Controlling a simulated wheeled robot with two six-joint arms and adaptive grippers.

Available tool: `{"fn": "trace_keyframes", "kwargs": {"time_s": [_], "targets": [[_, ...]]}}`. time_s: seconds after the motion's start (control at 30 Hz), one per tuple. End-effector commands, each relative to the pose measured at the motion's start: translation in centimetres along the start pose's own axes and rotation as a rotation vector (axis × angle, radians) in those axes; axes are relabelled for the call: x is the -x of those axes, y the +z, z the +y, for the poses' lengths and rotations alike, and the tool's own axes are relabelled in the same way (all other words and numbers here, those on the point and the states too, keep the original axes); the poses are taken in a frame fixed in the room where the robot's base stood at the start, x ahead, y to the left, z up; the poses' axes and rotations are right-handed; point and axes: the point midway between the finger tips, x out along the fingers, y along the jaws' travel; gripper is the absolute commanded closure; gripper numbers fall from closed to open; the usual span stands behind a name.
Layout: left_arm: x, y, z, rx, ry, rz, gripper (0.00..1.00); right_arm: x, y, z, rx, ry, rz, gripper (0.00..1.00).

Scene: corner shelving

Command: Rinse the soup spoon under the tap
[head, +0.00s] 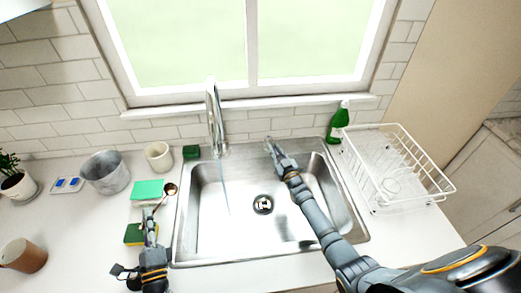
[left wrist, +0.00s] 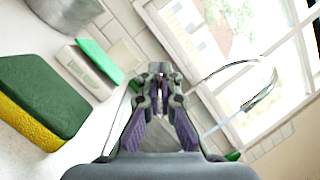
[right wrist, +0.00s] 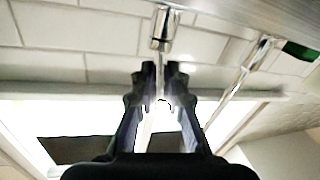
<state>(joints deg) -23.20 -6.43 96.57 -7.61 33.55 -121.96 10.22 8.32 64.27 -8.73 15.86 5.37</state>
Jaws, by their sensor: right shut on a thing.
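The soup spoon (head: 171,188) shows its brown-gold bowl beside the sink's left edge, with its handle running down to my left gripper (head: 150,213). The left fingers are close together on the handle. In the left wrist view a brownish bit of the spoon (left wrist: 162,88) shows between them; the rest is hidden. The chrome tap (head: 213,120) stands behind the sink (head: 265,230), and a thin stream of water falls from it into the basin. My right gripper (head: 272,147) is at the sink's back edge, shut on the tap lever (right wrist: 162,65), which hangs from a chrome cylinder.
A green-topped box (head: 148,190) and a sponge (head: 134,234) lie by my left gripper. A cup (head: 159,156), a grey pot (head: 106,172) and a brown mug (head: 23,256) stand left. A green bottle (head: 338,122) and dish rack (head: 400,205) stand right. The basin is empty.

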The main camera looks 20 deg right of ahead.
Motion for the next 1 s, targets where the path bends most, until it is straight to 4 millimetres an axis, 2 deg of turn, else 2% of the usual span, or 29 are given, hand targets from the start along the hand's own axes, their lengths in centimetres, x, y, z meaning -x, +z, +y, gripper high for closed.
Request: {"fn": "trace_keyframes", "kwargs": {"time_s": [0.07,0.1,0.23,0.5,0.6,0.67,1.0], "targets": [[0.0,0.0,0.0,0.000,-0.001,0.000,1.00,0.0,0.1,-0.1,-0.001,0.000,-0.001,1.00],[0.0,0.0,0.0,0.000,0.000,0.000,1.00,0.0,0.1,-0.1,-0.001,0.000,-0.001,0.81],[0.0,0.0,0.0,0.000,0.000,0.000,1.00,0.0,0.1,-0.1,-0.001,0.000,-0.001,0.64],[0.0,0.0,0.0,0.000,0.000,0.000,1.00,0.0,0.0,-0.1,-0.001,0.000,0.000,0.64],[0.0,0.0,0.0,0.000,0.000,0.000,1.00,0.7,0.1,-0.1,0.000,0.000,0.000,0.64],[0.0,0.0,0.0,0.000,0.000,0.000,1.00,1.6,0.2,-0.1,0.001,0.000,-0.001,0.64],[0.0,0.0,0.0,0.000,0.000,0.000,1.00,9.5,0.2,-0.1,-0.001,-0.002,-0.002,0.64]]}}
